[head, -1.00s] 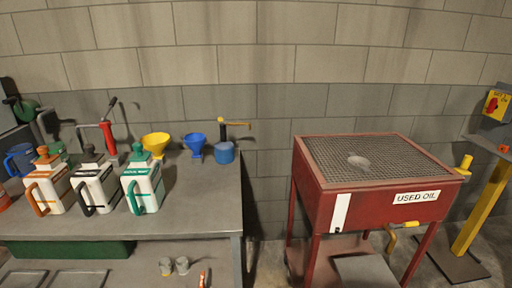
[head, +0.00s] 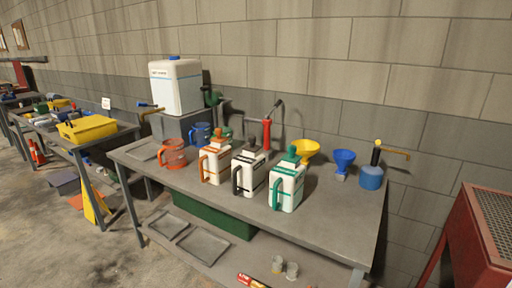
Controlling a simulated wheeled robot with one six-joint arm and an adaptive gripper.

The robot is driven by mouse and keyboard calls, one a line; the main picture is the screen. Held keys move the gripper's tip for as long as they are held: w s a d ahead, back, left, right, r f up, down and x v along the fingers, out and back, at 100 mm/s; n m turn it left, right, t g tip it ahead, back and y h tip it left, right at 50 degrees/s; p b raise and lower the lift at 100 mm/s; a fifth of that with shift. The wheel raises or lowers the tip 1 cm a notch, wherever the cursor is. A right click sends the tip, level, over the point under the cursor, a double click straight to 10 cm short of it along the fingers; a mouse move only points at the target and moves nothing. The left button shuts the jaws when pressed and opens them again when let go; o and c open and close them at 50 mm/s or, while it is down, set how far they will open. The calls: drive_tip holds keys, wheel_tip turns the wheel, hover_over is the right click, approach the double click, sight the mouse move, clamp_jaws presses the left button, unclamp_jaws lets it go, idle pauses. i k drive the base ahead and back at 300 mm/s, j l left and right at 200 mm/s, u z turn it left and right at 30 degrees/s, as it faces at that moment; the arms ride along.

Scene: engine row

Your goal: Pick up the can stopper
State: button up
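Three white cans stand in a row on the grey workbench (head: 340,205). The left can (head: 213,167) has an orange handle and an orange stopper (head: 218,138). The middle can (head: 248,175) has a black handle and a dark top (head: 252,144). The right can (head: 287,188) has a green handle and a green stopper (head: 291,154). A large white canister (head: 175,88) with a blue cap (head: 174,57) stands on a grey box behind. I cannot tell which of these tops the task means. My gripper is not in view.
Orange (head: 172,155) and blue (head: 200,134) jugs, yellow (head: 306,151) and blue (head: 344,160) funnels and a blue container (head: 371,177) share the bench. A red used-oil cart (head: 470,240) stands right. Yellow sign (head: 95,208) and open floor lie left.

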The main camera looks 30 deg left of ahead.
sight(251, 147)
drive_tip(key=k+j, duration=0.1)
drive_tip(key=j, duration=0.5)
drive_tip(key=k+j+u, duration=0.1)
drive_tip(key=j, duration=0.5)
drive_tip(key=k+j, duration=0.1)
drive_tip(key=j, duration=0.5)
drive_tip(key=u, duration=0.05)
